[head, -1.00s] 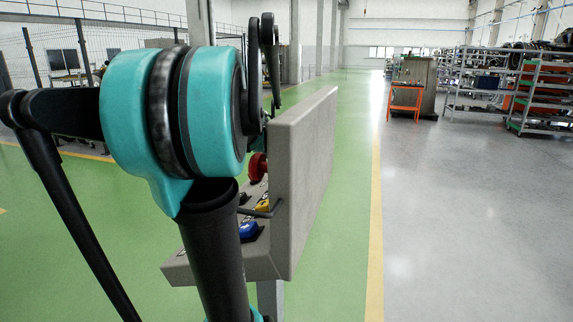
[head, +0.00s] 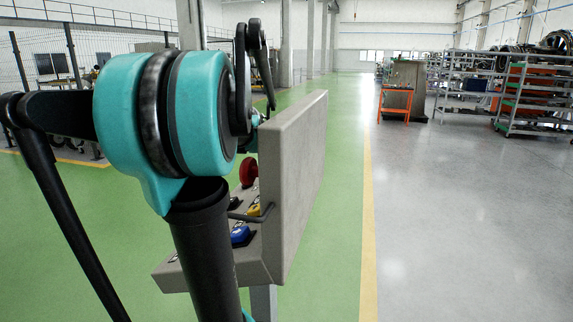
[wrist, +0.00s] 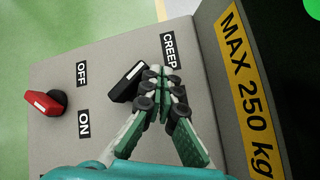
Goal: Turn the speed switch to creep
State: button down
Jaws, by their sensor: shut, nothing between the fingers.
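In the wrist view a black switch (wrist: 127,82) stands on a grey panel (wrist: 110,45), beside a label reading CREEP (wrist: 169,50). I take it for the speed switch; its handle lies slantwise, and its far end points up towards the label's side. My gripper (wrist: 162,78) is shut and empty, with its fingertips right beside the switch and below the CREEP label. It hides the panel beneath it; whether it touches the switch I cannot tell. In the head view the gripper and switch are hidden behind my arm and the console's plate.
A red switch (wrist: 44,102) with OFF and ON labels sits at the left of the panel. A yellow MAX 250 kg sign (wrist: 245,90) borders it on the right. In the head view the console (head: 292,185) carries red (head: 248,171), yellow (head: 254,207) and blue (head: 240,234) controls.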

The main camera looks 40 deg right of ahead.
dwell(0.3)
jog(key=v, duration=1.2)
jog(key=shift+f, duration=0.1)
